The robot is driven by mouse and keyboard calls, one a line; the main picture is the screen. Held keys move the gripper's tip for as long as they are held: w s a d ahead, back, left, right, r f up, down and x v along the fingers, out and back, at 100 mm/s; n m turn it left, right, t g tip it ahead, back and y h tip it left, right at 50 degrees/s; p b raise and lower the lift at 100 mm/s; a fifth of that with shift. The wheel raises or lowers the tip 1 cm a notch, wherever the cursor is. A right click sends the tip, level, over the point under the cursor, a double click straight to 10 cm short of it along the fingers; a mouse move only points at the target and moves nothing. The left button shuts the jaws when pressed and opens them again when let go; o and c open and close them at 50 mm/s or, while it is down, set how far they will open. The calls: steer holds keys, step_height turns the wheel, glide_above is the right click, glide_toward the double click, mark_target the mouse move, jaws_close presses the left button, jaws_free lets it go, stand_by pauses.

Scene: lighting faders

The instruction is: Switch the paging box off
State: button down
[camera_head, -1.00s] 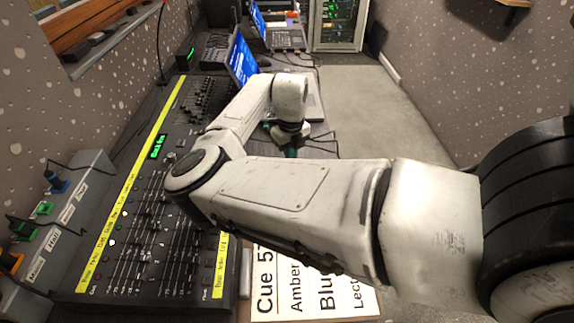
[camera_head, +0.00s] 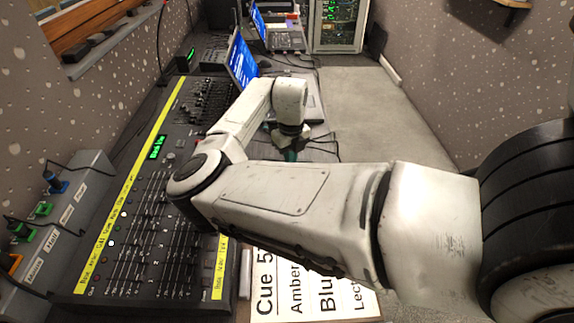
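My arm reaches across the desk from the right, and my gripper (camera_head: 289,153) points down beside the right edge of the big lighting desk. Its dark green end is small and partly covered by my arm, so I cannot see whether the fingers are apart or touching anything. I cannot make out a thing that is clearly the paging box or its switch; my arm may hide it. A cable runs on the table right by my gripper.
The lighting desk (camera_head: 118,262) with many faders fills the left. A grey box (camera_head: 72,212) with coloured plugs stands at far left. A cue sheet (camera_head: 263,303) lies in front of my arm. An open laptop (camera_head: 243,62) stands behind. Floor (camera_head: 372,108) is clear at right.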

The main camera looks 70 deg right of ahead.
steer(key=shift+r+p, duration=2.5)
steer(key=shift+r, duration=0.9)
